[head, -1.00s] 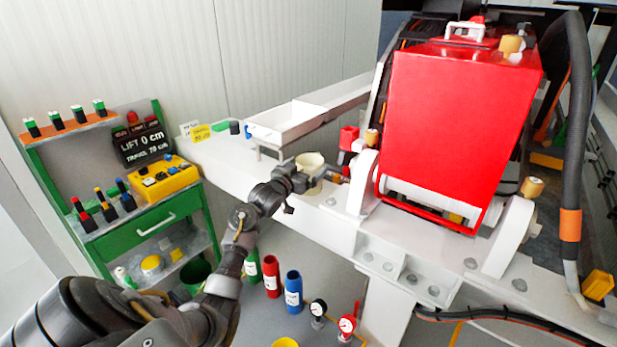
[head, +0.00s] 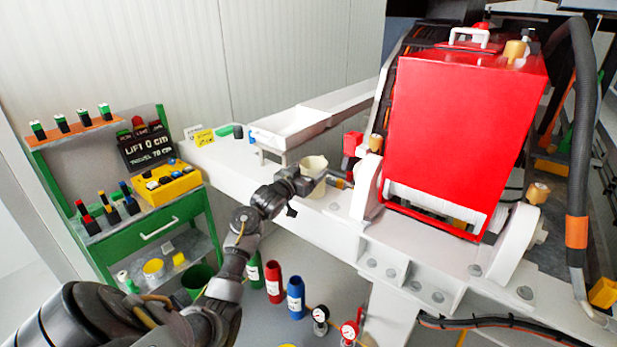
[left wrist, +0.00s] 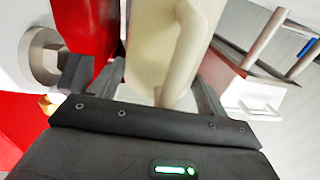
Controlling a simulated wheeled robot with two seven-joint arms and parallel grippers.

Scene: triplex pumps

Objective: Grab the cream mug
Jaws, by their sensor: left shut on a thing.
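The cream mug (head: 314,166) stands upright on the white beam in the head view, left of the red pump housing. My left gripper (head: 308,185) is at its near side, with the arm reaching in from the lower left. In the left wrist view the mug (left wrist: 147,45) fills the space between the two dark fingers, and its handle (left wrist: 183,45) faces the camera. The left gripper (left wrist: 145,88) is shut on the mug. The mug's base is partly hidden by the gripper in the head view. My right gripper is in neither view.
The red housing (head: 455,140) and its white bracket (head: 366,188) stand close to the right of the mug. A white tray (head: 290,126) is behind it. A green tool cart (head: 150,225) stands left. Coloured bottles (head: 295,290) are on the floor below.

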